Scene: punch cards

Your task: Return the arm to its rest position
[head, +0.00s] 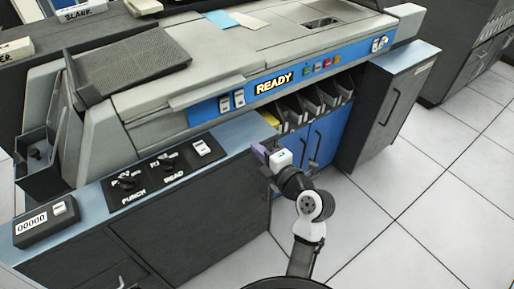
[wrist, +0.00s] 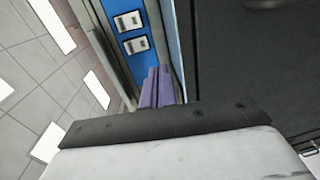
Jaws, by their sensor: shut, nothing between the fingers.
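My arm rises from the bottom centre of the head view and bends up toward the card machine (head: 150,122). My gripper (head: 259,152) has purple fingers and is in front of the machine's blue lower doors (head: 322,138), near the right end of the blue-topped counter (head: 235,146). In the wrist view the purple fingers (wrist: 157,87) are together with nothing between them. Whether the fingers touch the counter edge cannot be told.
The machine's lit READY sign (head: 274,84) sits above several dark card pockets (head: 312,98); a yellow piece (head: 269,118) shows in the left one. A grey cabinet (head: 385,105) stands right of the machine. The tiled floor (head: 420,205) at the right is clear.

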